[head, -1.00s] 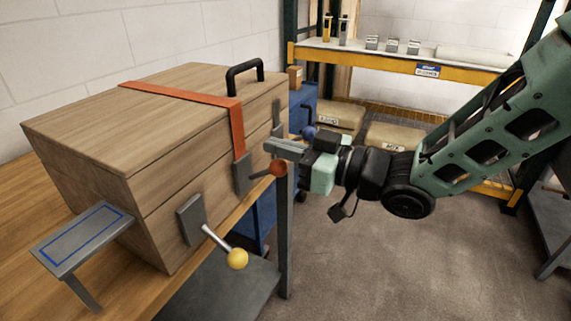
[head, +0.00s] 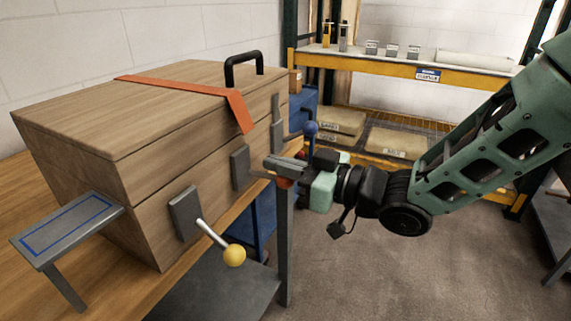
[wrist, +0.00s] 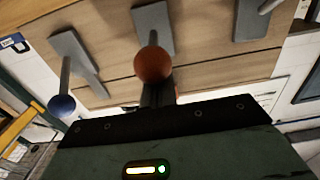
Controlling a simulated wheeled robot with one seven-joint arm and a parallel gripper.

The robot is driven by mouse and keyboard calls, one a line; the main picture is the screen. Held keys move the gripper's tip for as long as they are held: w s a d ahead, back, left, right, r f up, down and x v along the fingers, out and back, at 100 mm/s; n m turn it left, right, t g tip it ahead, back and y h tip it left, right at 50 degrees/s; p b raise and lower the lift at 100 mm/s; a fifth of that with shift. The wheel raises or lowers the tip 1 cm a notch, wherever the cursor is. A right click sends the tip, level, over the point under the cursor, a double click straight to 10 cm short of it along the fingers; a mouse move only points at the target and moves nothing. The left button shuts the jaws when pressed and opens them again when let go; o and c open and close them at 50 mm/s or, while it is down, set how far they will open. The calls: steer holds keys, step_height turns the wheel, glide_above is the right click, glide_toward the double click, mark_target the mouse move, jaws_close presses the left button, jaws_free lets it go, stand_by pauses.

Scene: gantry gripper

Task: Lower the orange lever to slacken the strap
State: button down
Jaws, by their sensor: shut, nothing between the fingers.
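The orange lever (head: 284,183) sticks out from its grey plate (head: 240,167) on the front of the wooden chest. Its ball shows just below my gripper's fingers and is partly hidden by them. In the wrist view the orange ball (wrist: 153,63) sits right in front of the fingertips; I cannot tell whether they touch. My gripper (head: 272,163) is shut and empty. The orange strap (head: 190,86) crosses the lid and its end (head: 243,115) hangs over the front edge, above and apart from the grey plate.
A yellow-knobbed lever (head: 234,255) is at the left of the chest front, and a blue-knobbed lever (head: 310,128) stands beyond my gripper. A black handle (head: 244,62) tops the chest (head: 80,120). A small grey stand (head: 68,228) is at left. Open floor lies at right.

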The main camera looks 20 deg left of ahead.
steer(key=shift+f+b, duration=0.4)
steer(key=shift+f, duration=0.35)
steer(key=shift+d+r+p, duration=0.5)
steer(key=shift+d+r, duration=0.2)
steer(key=shift+d, duration=0.3)
steer(key=d, duration=0.7)
steer(key=shift+s, duration=0.35)
steer(key=shift+f, duration=0.1)
